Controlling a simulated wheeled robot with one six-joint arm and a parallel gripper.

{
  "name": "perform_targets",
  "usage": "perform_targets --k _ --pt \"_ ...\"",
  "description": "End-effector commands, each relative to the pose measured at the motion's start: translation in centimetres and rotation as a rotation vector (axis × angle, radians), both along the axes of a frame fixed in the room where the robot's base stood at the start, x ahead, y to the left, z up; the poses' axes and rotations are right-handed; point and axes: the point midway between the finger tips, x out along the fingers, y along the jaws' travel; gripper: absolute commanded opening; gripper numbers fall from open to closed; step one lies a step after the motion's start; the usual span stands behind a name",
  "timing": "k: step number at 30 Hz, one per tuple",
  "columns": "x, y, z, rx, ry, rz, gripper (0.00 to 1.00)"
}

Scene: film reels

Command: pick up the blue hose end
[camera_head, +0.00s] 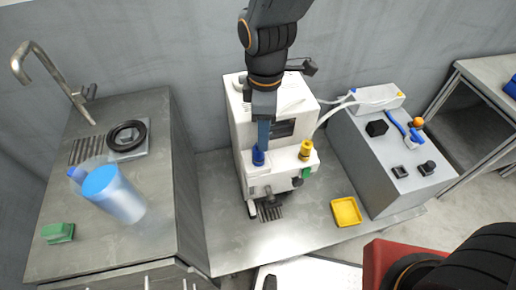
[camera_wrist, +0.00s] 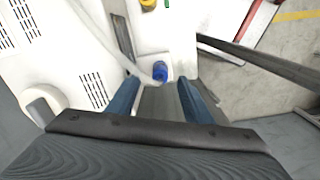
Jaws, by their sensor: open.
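The blue hose end (camera_wrist: 160,70) is a short blue collar with a white hose running into it, on the white machine (camera_wrist: 95,70). In the head view the blue hose end (camera_head: 258,157) sits on the front ledge of the white machine (camera_head: 246,130), left of a yellow connector (camera_head: 305,150). My gripper (camera_wrist: 160,84) is open, with one blue finger on each side in the wrist view. The blue end shows between and just beyond the fingertips. In the head view my gripper (camera_head: 264,138) points down just above it. I cannot tell whether the fingers touch it.
A grey bench (camera_head: 386,185) at right holds a white box, black blocks, a blue part and an orange ball. A yellow tray (camera_head: 346,212) lies in front. At left, a sink counter (camera_head: 85,262) holds a blue-topped cylinder (camera_head: 116,195), a black ring (camera_head: 126,135) and a green sponge (camera_head: 58,232).

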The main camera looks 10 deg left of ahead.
Motion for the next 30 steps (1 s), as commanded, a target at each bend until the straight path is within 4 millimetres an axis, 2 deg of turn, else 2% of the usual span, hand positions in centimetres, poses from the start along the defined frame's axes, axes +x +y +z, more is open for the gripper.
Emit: perform_targets --k 4,15,24,30 --pt "-0.5 1.0 -0.4 -0.001 0.001 0.054 0.46" --pt "-0.5 1.0 -3.4 -0.001 0.002 0.055 0.46" --pt "-0.6 1.1 -6.8 -0.002 0.003 0.053 0.46" --pt "-0.5 1.2 -7.8 0.0 0.0 0.053 0.46"
